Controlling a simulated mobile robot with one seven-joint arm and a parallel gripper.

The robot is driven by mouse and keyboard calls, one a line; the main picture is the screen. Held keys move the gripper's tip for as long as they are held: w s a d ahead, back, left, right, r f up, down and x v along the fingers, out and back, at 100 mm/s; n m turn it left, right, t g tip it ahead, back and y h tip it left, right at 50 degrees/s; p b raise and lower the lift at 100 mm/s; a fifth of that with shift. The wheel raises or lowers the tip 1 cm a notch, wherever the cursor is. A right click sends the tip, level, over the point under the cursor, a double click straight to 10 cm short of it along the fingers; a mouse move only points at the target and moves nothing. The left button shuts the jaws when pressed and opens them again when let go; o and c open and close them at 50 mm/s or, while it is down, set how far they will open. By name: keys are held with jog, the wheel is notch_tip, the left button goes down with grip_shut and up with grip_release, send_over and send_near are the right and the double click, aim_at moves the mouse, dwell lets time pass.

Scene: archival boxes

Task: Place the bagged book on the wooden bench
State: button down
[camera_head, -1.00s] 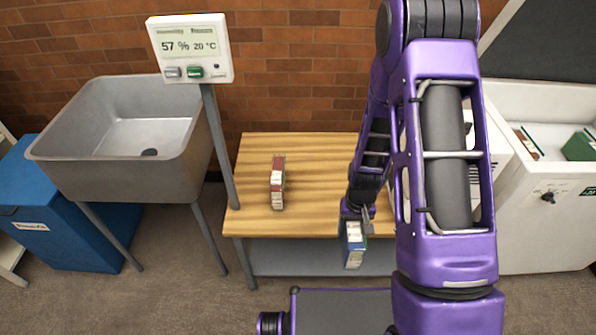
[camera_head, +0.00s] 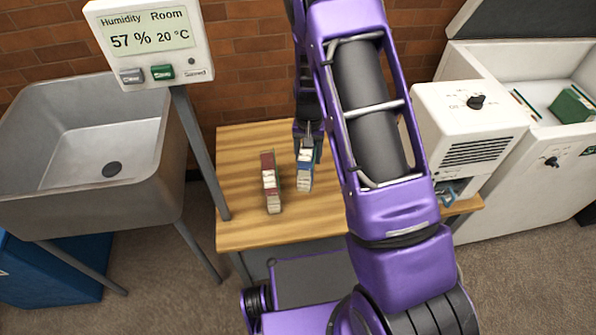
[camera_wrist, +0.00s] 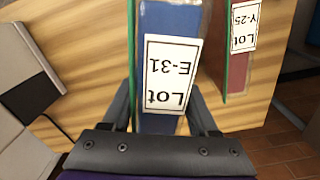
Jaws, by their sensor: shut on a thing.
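A blue book labelled "Lot E-31" (camera_wrist: 170,70) is between the fingers of my gripper (camera_wrist: 163,108). In the head view the blue book (camera_head: 304,178) hangs upright, spine towards me, below my gripper (camera_head: 307,142). It is over the wooden bench (camera_head: 240,190), just right of a red book (camera_head: 269,185) standing there. I cannot tell whether its lower edge touches the bench top. The red book's "Lot Y-25" label (camera_wrist: 244,25) shows in the wrist view, with a narrow gap between the two books.
A humidity display (camera_head: 150,40) on a post stands at the bench's left front. A grey sink (camera_head: 75,205) is further left. A white unit with a dial (camera_head: 465,120) is at the bench's right, and an open white chest (camera_head: 545,170) beyond. The bench's left part is clear.

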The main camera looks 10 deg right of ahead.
jog(key=shift+w+a+r+m, duration=0.1)
jog(key=shift+w+a+m, duration=0.1)
jog(key=shift+w, duration=0.3)
jog(key=shift+w+a+r+m, duration=0.1)
jog(key=shift+w+a, duration=0.05)
jog(key=shift+w, duration=0.35)
jog(key=shift+w+a+f+b, duration=0.1)
jog(key=shift+w+b, duration=0.15)
jog(key=shift+b, duration=0.05)
notch_tip(320, 180, down, 9)
jog(key=shift+f+b, duration=0.1)
jog(key=shift+b, duration=0.6)
jog(key=shift+f, duration=0.15)
jog(key=shift+c, duration=0.8)
grip_release()
notch_tip(320, 180, up, 12)
jog(key=p, duration=0.1)
jog(key=shift+r+p, duration=0.2)
jog(key=shift+p, duration=0.2)
